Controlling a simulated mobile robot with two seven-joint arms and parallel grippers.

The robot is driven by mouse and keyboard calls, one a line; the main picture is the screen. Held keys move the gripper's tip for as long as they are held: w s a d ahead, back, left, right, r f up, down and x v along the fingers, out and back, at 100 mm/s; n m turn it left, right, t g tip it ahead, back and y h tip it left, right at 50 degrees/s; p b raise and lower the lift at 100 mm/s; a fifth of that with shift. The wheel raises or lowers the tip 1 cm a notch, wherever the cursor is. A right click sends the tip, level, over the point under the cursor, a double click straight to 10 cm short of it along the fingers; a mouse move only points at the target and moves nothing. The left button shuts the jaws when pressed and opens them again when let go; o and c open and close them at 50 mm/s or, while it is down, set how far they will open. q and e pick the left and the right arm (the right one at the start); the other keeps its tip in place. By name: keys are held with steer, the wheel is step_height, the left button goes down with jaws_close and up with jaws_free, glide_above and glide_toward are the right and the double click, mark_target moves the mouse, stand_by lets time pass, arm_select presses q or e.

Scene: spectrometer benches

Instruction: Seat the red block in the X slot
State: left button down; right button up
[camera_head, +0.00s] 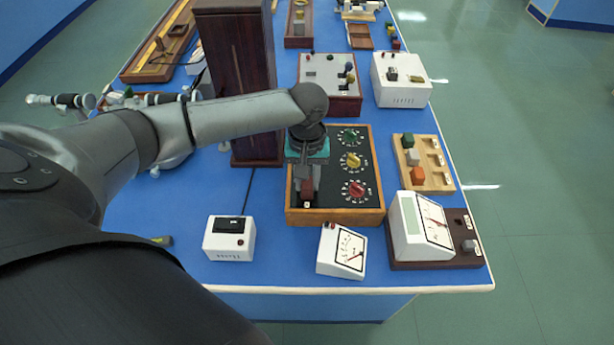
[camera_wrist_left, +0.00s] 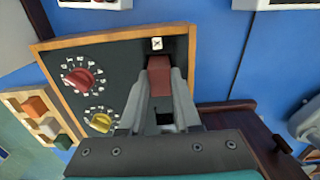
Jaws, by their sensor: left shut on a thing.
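The wooden-framed control box (camera_head: 340,217) with a black top stands on the blue bench, with green, yellow and red dials down its right side. My left gripper (camera_head: 306,184) reaches down over the left part of its top. It is shut on the red block (camera_head: 307,190), which shows between the fingers (camera_wrist_left: 163,88) in the left wrist view (camera_wrist_left: 160,72). A white X label (camera_wrist_left: 157,44) lies just beyond the block, close to it. My right gripper is not in view.
A wooden tray (camera_head: 443,187) with green, white and orange blocks stands to the right. A tall dark wooden cabinet (camera_head: 237,60) rises behind my left arm. A white switch box (camera_head: 230,240) and white meters (camera_head: 342,250) stand in front.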

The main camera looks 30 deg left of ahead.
arm_select(q)
steer(key=shift+f, duration=0.15)
steer(key=c, duration=0.5)
jaws_free()
steer(key=shift+c, duration=0.2)
step_height(320, 180, up, 15)
steer(key=p, duration=0.3)
stand_by(0.3)
